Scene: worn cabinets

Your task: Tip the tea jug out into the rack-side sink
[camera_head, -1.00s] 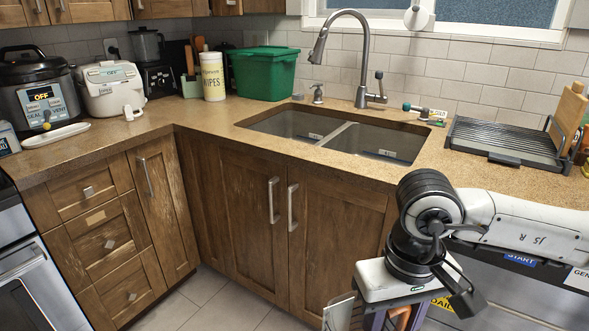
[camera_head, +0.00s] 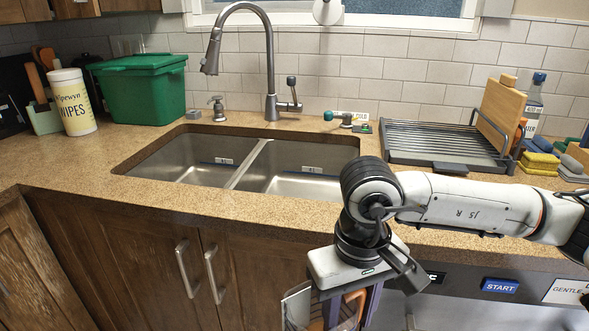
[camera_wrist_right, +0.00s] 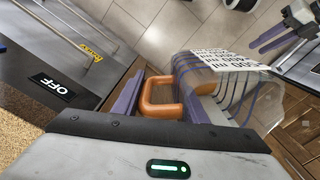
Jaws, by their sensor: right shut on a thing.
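The clear tea jug (camera_wrist_right: 238,92) has an orange handle (camera_wrist_right: 160,96) and a printed white label. My right gripper (camera_head: 345,309) is shut on the handle, in front of the counter and below its top; the head view cuts off most of the jug. How much tea is inside I cannot tell. The rack-side sink (camera_head: 306,180) is the right basin, beside the dish rack (camera_head: 440,150), behind and above my gripper. It looks empty apart from a small label on its wall. My left gripper (camera_wrist_right: 277,42) shows at the wrist view's upper right, empty with its purple fingers apart.
The left basin (camera_head: 185,162) lies across a divider. A tall faucet (camera_head: 270,75) stands behind the basins. A soap pump, green bin (camera_head: 138,92) and wipes tub (camera_head: 74,103) are to the left; sponges (camera_head: 540,162) and a bottle are right. The front counter strip is clear.

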